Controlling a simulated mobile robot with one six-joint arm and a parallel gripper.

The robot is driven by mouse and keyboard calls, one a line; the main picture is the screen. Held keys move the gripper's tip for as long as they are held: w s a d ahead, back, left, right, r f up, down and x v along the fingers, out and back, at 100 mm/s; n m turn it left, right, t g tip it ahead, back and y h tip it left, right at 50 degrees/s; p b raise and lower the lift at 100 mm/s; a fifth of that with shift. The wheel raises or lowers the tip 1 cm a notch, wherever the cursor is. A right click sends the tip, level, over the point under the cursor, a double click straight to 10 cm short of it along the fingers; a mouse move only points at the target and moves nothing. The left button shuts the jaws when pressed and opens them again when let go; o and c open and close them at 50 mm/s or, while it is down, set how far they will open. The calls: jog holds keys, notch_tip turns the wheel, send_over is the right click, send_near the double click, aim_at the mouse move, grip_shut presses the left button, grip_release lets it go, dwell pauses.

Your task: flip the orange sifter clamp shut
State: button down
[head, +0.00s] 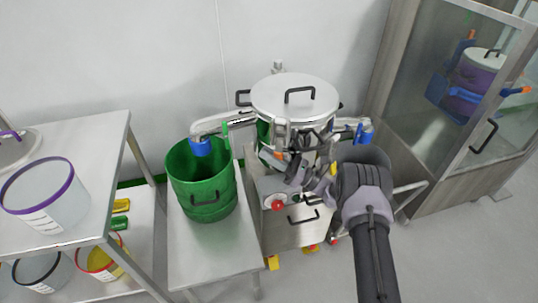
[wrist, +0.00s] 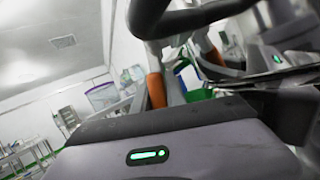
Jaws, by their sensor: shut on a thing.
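The sifter (head: 290,98) is a round steel vessel with a black-handled lid, standing on a steel cabinet. My gripper (head: 279,158) is at its front, below the lid's rim. A small orange piece of the sifter clamp (head: 267,156) shows beside the fingers; most of the clamp is hidden by my gripper. In the wrist view, an orange bar of the clamp (wrist: 156,90) stands close beyond my gripper body, by a dark finger. My gripper appears shut on the clamp. The clamp's exact angle cannot be told.
A green bin (head: 202,180) stands on a steel table (head: 215,250) left of the sifter. A red button (head: 278,205) is on the cabinet front below my gripper. A glass-doored cabinet (head: 470,110) stands at right. A white tub (head: 45,200) is on the left bench.

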jog(key=shift+r, duration=0.1)
jog(key=c, duration=1.4)
grip_release()
jog(key=shift+o, duration=0.2)
jog(key=p+v, duration=0.2)
jog(key=v, duration=1.5)
jog(key=shift+d+p, duration=0.2)
jog(key=shift+p, duration=0.2)
